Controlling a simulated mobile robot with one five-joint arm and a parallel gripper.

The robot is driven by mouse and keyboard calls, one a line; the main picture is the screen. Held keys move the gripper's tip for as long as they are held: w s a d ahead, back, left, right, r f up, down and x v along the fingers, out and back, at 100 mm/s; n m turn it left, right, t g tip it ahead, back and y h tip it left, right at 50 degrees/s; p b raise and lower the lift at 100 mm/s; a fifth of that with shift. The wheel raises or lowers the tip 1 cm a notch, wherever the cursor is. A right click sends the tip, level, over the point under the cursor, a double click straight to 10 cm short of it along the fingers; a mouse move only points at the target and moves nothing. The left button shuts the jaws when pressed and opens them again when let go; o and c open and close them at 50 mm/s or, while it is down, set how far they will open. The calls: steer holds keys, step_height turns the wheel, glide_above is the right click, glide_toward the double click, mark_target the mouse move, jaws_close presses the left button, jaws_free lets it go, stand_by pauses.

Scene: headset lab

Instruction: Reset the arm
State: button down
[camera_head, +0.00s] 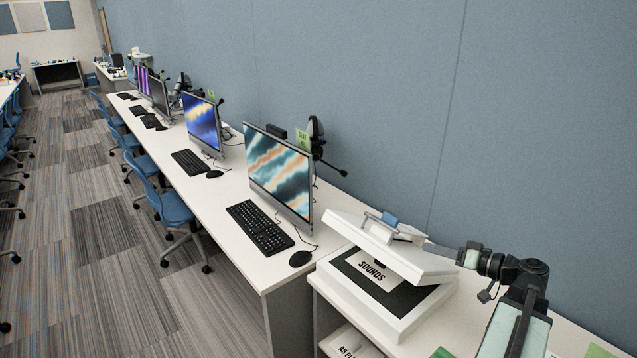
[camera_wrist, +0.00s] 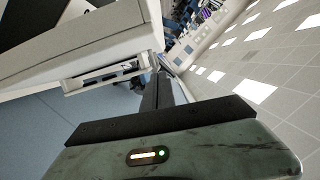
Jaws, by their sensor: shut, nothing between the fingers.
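My arm (camera_head: 522,300) comes up from the lower right in the head view and bends left at a dark joint. My gripper (camera_head: 464,256) is at its end, close to the right end of the raised white lid (camera_head: 398,254); I cannot tell if they touch. In the wrist view my gripper (camera_wrist: 162,92) shows as dark fingers held together, with nothing seen between them. The lid belongs to a white box (camera_head: 408,322) and is tilted part-way open. A "SOUNDS" card (camera_head: 371,268) lies inside on a dark pad. The box fills the upper left of the wrist view.
The desk (camera_head: 227,217) to the left holds monitors, a keyboard (camera_head: 259,228), a mouse (camera_head: 300,258) and a headset (camera_head: 316,140). A blue wall (camera_head: 400,90) stands close behind. A white paper (camera_head: 349,343) lies below the box.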

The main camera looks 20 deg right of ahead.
steer(key=w+a+f+n+g+y, duration=0.15)
steer(key=w+a, duration=0.25)
steer(key=a, duration=0.6)
steer(key=w+a+f+n+g+y, duration=0.1)
steer(key=w+a+f+n+g, duration=0.15)
steer(key=a, duration=0.85)
steer(key=w+a+f+n+g+y, duration=0.1)
steer(key=w+a+n+g+y, duration=0.2)
steer(key=a, duration=0.7)
steer(key=s+a+f+g+h, duration=0.25)
steer(key=a+f, duration=0.25)
steer(key=a, duration=0.3)
steer(key=s+a+f+g+h, duration=0.1)
steer(key=a+f+g+h, duration=0.3)
steer(key=a+f, duration=0.25)
steer(key=s+d+f+m+h, duration=0.2)
steer(key=d+m+h, duration=0.3)
steer(key=d, duration=0.3)
steer(key=shift+d+f+h, duration=0.15)
steer(key=shift+f+h, duration=0.15)
steer(key=shift+h, duration=0.3)
steer(key=shift+g, duration=0.25)
